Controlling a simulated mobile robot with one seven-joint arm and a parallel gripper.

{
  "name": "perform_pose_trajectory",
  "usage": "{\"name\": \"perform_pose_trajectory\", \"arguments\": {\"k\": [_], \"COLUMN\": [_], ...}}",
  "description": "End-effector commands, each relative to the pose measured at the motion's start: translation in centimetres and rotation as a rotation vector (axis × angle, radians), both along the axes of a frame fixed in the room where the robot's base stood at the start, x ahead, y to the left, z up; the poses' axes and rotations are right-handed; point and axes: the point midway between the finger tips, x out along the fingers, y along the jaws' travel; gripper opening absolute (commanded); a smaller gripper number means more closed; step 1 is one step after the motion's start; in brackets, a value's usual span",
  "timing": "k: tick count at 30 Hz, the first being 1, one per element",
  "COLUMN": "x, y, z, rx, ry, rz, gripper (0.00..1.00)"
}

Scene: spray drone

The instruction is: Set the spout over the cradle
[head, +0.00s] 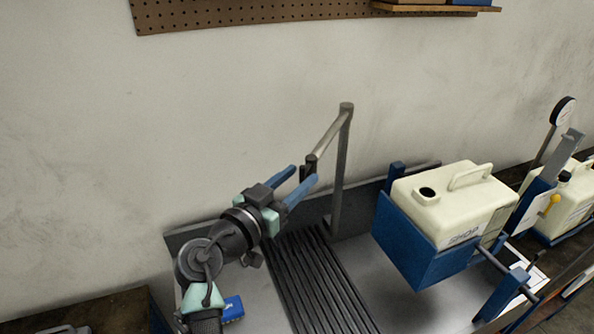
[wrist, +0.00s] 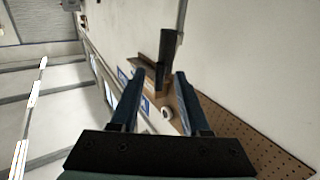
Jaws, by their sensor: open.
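The spout (head: 328,137) is a grey metal arm on top of an upright post, slanting toward the front left. Its dark end hangs near my gripper (head: 304,173). My gripper is open, with its two blue fingers pointing up and right, close to that end. In the wrist view, a dark piece that looks like the spout's end (wrist: 168,48) shows just past and between the fingertips (wrist: 160,73); I cannot tell whether they touch it. The blue cradle (head: 418,250) stands to the right and holds a tilted cream jug (head: 450,205) with an open dark mouth.
A black ribbed grate (head: 315,275) lies on the grey bench below the spout. A second cream jug (head: 572,200) and a round gauge (head: 563,111) stand at the far right. A small blue block (head: 233,308) lies near my arm. A pegboard (head: 250,12) hangs on the wall.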

Motion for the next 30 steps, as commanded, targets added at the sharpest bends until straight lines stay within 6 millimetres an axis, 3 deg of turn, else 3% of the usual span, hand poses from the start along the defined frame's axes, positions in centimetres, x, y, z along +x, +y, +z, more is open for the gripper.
{"name": "perform_pose_trajectory", "arguments": {"k": [10, 18, 30], "x": [0.32, 0.29, 0.29], "y": [-0.21, -0.17, -0.17], "z": [0.0, -0.01, -0.01], "rx": [0.001, 0.001, 0.0], "ry": [-0.001, -0.001, 0.0], "rz": [0.001, 0.001, 0.001], "gripper": [0.46, 0.0, 0.0]}}
